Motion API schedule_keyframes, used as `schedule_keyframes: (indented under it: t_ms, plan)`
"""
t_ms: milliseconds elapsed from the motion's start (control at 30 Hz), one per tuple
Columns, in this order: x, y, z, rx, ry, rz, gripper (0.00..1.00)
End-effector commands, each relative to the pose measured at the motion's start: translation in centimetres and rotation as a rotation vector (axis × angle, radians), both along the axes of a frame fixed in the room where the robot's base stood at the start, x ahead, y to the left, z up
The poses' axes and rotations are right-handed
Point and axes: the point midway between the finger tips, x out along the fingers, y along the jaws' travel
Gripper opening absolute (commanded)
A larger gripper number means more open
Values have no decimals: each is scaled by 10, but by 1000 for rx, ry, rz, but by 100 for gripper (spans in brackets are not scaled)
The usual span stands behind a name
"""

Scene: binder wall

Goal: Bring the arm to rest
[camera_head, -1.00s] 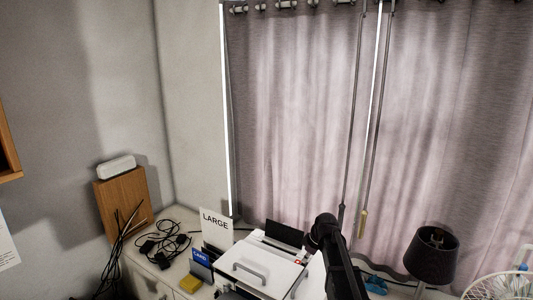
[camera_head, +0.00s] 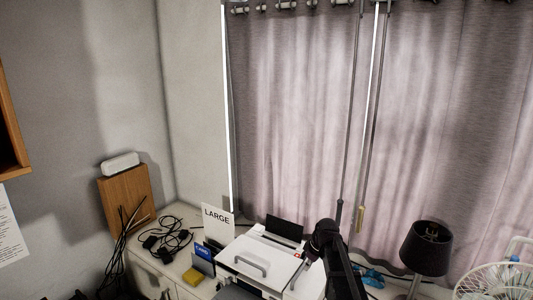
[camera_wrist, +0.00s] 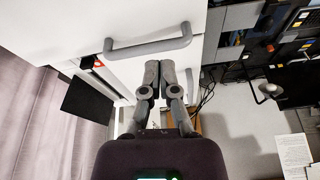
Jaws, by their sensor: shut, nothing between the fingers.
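My gripper (camera_wrist: 157,98) shows in the wrist view with its two grey fingers together and nothing between them. In that view a white box-like unit with a grey handle (camera_wrist: 148,47) lies just beyond the fingertips; whether they touch it I cannot tell. In the head view my dark arm (camera_head: 335,260) rises at the lower middle, to the right of the white unit (camera_head: 262,262). The fingertips are not clear in the head view.
A "LARGE" sign (camera_head: 217,220), a blue card holder (camera_head: 203,258), a yellow block (camera_head: 193,277) and black cables (camera_head: 165,240) sit left of the white unit. A black lamp (camera_head: 427,247) and a white fan (camera_head: 495,280) stand at right. Curtains (camera_head: 300,110) hang behind.

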Motion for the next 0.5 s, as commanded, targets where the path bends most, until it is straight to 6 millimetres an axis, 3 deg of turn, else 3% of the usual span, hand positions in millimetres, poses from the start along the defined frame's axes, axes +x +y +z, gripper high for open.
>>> schedule_keyframes:
  t_ms: [267,500]
  plan:
    - [-50,-3,-3,-25,61,-180,0]
    - [-119,-10,-6,-69,135,-463,0]
